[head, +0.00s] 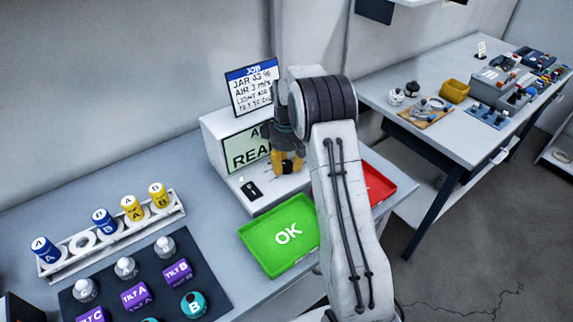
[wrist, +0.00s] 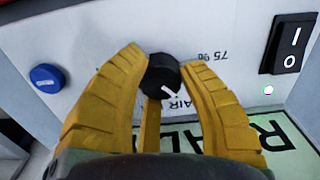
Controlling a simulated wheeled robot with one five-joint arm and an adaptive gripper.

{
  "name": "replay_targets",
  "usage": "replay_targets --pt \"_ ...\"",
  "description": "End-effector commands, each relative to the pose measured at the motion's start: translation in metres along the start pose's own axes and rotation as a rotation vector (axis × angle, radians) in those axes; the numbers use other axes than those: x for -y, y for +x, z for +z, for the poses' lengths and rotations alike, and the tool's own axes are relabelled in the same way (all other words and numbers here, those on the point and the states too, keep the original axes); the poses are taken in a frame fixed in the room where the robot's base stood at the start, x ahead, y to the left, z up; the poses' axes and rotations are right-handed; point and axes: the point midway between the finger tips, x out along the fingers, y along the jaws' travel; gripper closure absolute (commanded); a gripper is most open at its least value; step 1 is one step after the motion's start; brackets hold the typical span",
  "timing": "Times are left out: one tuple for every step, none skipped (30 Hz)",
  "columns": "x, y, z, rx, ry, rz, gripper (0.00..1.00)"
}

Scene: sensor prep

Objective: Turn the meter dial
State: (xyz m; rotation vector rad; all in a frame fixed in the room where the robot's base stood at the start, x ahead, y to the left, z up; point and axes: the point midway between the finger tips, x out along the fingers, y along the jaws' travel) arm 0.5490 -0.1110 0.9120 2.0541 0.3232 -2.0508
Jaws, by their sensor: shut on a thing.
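The meter (head: 219,127) is a white box with a pale green display, partly hidden behind my arm. Its dial (wrist: 163,76) is a black knob with a white pointer mark, on the white panel in the wrist view. Printed "75%" and "AIR" marks show beside the dial. My gripper (head: 287,164) has yellow fingers and is at the meter's front panel. In the wrist view its fingers (wrist: 165,72) are closed around the dial, one on each side. The pointer faces down and right in that view, toward the "AIR" label.
A green OK tray (head: 255,237) and a red tray (head: 384,186) lie before the meter. A bottle rack (head: 75,262) is at left.

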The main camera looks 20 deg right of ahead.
Motion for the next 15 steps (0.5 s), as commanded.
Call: replay_targets --pt "0.0012 0.003 0.0018 0.008 -0.038 -0.005 0.95" --pt "0.0013 0.0031 0.0018 0.008 -0.062 -0.005 0.95" --pt "0.0013 0.003 0.0018 0.008 -0.093 -0.005 0.95" --pt "0.0013 0.0031 0.0019 0.008 -0.116 -0.005 0.95" --pt "0.0013 0.0031 0.0019 0.008 -0.137 -0.005 0.95" --pt "0.0013 0.003 0.0019 0.008 -0.163 -0.005 0.95" --pt "0.0013 0.0031 0.0019 0.008 -0.183 -0.005 0.95" --pt "0.0013 0.0031 0.0019 0.008 -0.201 -0.006 0.95" --pt "0.0013 0.0031 0.0019 0.008 -0.223 -0.006 0.95" --pt "0.0013 0.0031 0.0019 0.008 -0.24 -0.006 0.95" --pt "0.0013 0.0031 0.0019 0.008 -0.254 -0.006 0.95" --pt "0.0014 0.0031 0.0019 0.008 -0.272 -0.006 0.95" --pt "0.0014 0.0031 0.002 0.008 -0.284 -0.006 0.95" --pt "0.0014 0.0031 0.002 0.008 -0.296 -0.006 0.95" --pt "0.0014 0.0031 0.002 0.008 -0.308 -0.006 0.95"
